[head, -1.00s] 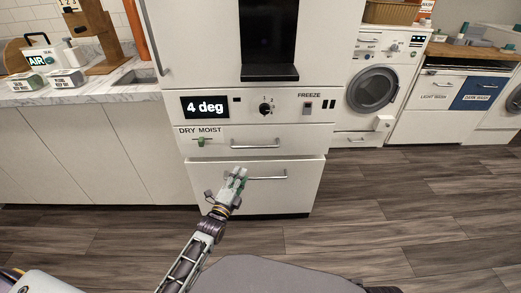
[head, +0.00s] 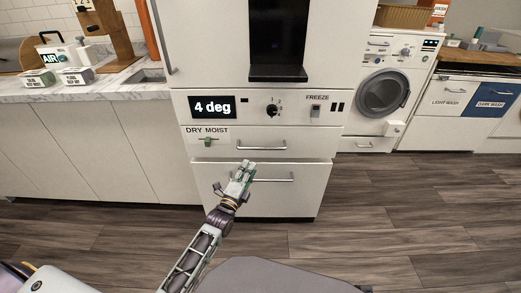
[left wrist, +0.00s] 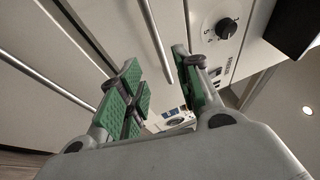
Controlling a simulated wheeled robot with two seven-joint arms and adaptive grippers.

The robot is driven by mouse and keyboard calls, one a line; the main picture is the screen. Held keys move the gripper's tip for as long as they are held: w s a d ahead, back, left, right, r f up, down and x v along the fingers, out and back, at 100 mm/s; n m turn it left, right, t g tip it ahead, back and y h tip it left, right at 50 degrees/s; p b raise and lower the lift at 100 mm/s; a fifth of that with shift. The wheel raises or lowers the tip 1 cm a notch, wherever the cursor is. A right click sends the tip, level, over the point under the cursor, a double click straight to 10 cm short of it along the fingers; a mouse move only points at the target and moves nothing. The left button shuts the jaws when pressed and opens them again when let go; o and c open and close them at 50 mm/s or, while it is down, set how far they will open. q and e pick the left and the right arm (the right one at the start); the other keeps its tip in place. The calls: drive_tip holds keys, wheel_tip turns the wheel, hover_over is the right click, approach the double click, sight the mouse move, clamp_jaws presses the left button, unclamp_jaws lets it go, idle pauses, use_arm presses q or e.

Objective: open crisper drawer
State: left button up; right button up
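The crisper drawer (head: 220,140) is the shallow white drawer marked DRY MOIST, under the "4 deg" panel. It is shut. Its bar handle (head: 262,148) is at its middle, with a green slider (head: 207,141) to the left. My left gripper (head: 243,170) is just below that handle in the picture, in front of the deeper drawer. In the left wrist view my left gripper (left wrist: 155,80) is open, its green-padded fingers apart. A bar handle (left wrist: 156,40) shows between the fingers; I cannot tell whether it lies within their reach. My right gripper is not in view.
A deeper white drawer (head: 285,203) with its own handle (head: 272,180) is shut below. The knob (head: 272,111) and freeze switch (head: 316,111) sit above. A counter (head: 105,91) stands left, a washer (head: 382,95) right. The wood floor (head: 420,215) is clear.

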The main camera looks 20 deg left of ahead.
sight(261, 148)
use_arm(q)
drive_tip(key=b+x, duration=0.3)
drive_tip(key=x, duration=0.8)
drive_tip(key=shift+w, duration=0.3)
drive_tip(key=shift+w+d+r, duration=0.1)
drive_tip(key=shift+w, duration=0.05)
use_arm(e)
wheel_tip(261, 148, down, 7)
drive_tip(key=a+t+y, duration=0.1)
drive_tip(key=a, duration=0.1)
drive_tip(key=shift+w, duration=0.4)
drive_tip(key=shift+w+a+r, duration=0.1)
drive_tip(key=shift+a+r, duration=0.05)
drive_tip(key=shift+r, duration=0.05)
use_arm(q)
clamp_jaws()
